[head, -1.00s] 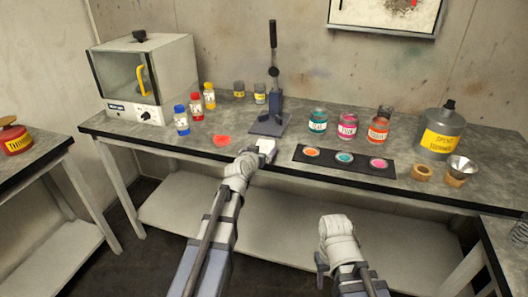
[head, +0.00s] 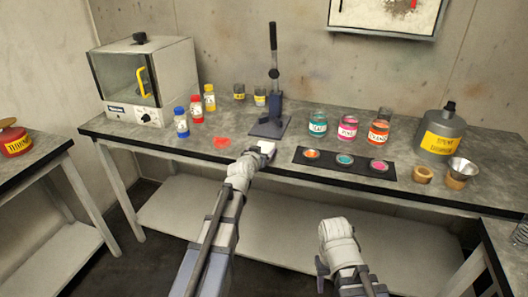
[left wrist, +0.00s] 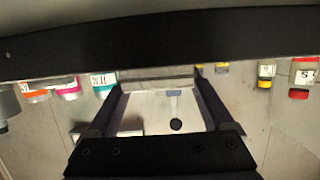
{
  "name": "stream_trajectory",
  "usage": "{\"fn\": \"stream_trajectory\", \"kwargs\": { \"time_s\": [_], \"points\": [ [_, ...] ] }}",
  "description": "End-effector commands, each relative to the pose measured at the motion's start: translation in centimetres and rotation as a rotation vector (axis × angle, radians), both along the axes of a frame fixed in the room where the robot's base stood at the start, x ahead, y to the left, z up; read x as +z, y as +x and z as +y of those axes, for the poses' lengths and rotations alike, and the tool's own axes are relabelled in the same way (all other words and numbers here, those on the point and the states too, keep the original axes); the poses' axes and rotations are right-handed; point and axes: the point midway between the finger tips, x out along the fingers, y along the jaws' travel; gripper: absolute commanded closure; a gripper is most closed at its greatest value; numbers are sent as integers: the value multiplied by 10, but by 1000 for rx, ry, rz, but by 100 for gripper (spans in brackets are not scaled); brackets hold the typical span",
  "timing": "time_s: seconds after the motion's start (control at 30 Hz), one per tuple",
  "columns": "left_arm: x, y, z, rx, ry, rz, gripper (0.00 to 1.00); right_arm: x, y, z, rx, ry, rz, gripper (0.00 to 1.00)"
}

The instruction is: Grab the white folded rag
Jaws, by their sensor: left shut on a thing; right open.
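The white folded rag (head: 268,147) is a small pale block at the front edge of the workbench, below the lever press. My left gripper (head: 260,152) is shut on it there; its tips are small in the head view. In the left wrist view, the two dark fingers of my left gripper (left wrist: 160,100) stand either side of a pale band, the rag (left wrist: 156,83). My right gripper (head: 325,262) is low in front of the bench, apart from everything and empty; its fingers are mostly hidden behind its wrist.
The lever press (head: 271,122) stands just behind the rag. Blue, red and yellow bottles (head: 196,108) stand near the oven (head: 145,80).

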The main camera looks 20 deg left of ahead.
Motion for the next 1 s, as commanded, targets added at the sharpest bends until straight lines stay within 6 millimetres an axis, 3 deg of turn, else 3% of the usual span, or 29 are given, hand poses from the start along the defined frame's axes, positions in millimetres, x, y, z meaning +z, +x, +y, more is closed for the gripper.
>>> {"fn": "stream_trajectory", "kwargs": {
  "time_s": [0.27, 0.47, 1.0],
  "points": [
    [2, 0, 0, 0, 0, 0, 67, 3, 0, 0, 0, 0, 0, 50],
    [17, 0, 0, 0, 0, 0, 67, 17, 0, 0, 0, 0, 0, 50],
    [93, 0, 0, 0, 0, 0, 68, 93, 0, 0, -1, 0, 0, 50]
  ]
}}
